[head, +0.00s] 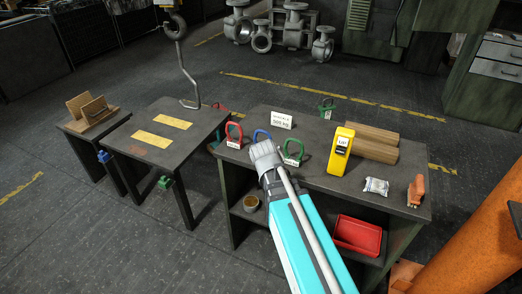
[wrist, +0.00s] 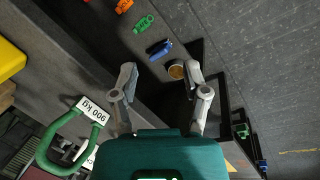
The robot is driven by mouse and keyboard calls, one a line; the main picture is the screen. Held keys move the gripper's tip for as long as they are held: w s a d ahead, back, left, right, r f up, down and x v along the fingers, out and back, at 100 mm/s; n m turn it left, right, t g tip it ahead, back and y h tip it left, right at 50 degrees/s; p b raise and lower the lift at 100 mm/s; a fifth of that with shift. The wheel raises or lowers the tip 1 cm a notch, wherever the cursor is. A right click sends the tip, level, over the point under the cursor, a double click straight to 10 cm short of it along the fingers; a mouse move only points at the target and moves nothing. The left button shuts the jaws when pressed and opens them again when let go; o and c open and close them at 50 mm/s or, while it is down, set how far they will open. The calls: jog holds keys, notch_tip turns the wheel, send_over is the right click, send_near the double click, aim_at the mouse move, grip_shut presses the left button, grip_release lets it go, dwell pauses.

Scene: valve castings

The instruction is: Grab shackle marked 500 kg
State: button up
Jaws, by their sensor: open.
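A white sign reading 500 kg (head: 280,119) stands on the bench. In the head view a red shackle (head: 234,132), a blue shackle (head: 262,135), a near green shackle (head: 293,150) and a far green shackle (head: 326,105) are on the bench. My gripper (head: 264,150) is over the bench's front edge, between the blue and near green shackles in the picture. In the wrist view my gripper (wrist: 160,82) is open, with nothing between its fingers. A green shackle (wrist: 47,150) lies left of the fingers, apart from them; its tilted kg tag (wrist: 93,109) has a number I cannot read surely.
A yellow device (head: 340,150), wooden blocks (head: 373,143), a small packet (head: 376,186) and an orange object (head: 416,190) occupy the bench's right. A tin (head: 251,203) and red tray (head: 358,235) are below.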

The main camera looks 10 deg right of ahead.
jog(key=w+f+n+h+b, duration=0.2)
jog(key=w+n+h+b, duration=0.25)
jog(key=w, duration=0.25)
jog(key=n+t+h+b, duration=0.6)
jog(key=n+h+b, duration=0.2)
jog(key=n+h, duration=0.3)
send_near(256, 133)
jog(key=a+n+y, duration=0.1)
jog(key=a+y, duration=0.1)
jog(key=a, duration=0.1)
jog(key=shift+s+a+r+h, duration=0.1)
jog(key=shift+s+a+h, duration=0.15)
jog(key=shift+s, duration=0.15)
jog(key=shift+d, duration=0.15)
jog(key=shift+x, duration=4.25)
jog(key=shift+x, duration=2.6)
